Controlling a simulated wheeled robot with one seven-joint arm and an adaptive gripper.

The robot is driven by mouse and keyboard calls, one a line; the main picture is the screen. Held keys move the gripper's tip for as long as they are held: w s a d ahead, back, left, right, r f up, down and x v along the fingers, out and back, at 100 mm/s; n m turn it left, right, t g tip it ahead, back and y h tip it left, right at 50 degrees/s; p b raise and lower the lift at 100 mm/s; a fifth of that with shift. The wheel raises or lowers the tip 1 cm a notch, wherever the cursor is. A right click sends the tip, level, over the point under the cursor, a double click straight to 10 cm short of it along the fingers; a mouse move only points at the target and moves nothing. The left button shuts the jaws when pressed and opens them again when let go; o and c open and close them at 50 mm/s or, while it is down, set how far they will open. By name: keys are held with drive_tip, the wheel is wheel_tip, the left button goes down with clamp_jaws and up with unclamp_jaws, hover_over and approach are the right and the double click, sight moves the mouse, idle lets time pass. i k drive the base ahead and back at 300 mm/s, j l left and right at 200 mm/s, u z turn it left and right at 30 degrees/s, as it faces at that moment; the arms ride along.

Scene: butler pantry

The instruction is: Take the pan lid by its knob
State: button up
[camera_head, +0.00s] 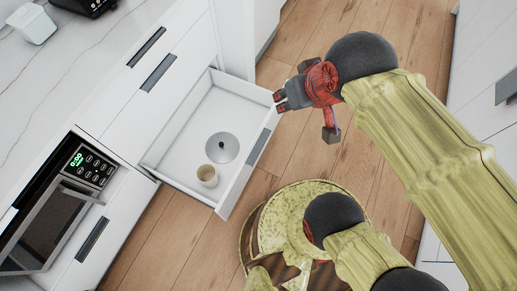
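The pan lid (230,153) is a round grey disc lying in the open white drawer, with a small dark knob (221,145) at its middle pointing up. My gripper (280,102) is at the drawer's right end, up and to the right of the lid in the picture, and apart from it. The fingers look close together, but at this size I cannot tell whether there is a gap. I see nothing held in them.
A beige cup (208,177) stands in the drawer (174,150) just below the lid, close to the front corner. The drawer's raised walls surround both. A microwave (62,215) is at lower left. A marble counter (60,70) runs above the drawers. Wooden floor lies right of the drawer.

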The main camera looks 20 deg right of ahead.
sight(222, 147)
drive_tip(key=i+l+u, duration=0.4)
drive_tip(key=l, duration=0.3)
drive_tip(key=i+l+u, duration=0.2)
drive_tip(key=i+l, duration=0.15)
drive_tip(key=l+u, duration=0.1)
drive_tip(key=u, duration=1.65)
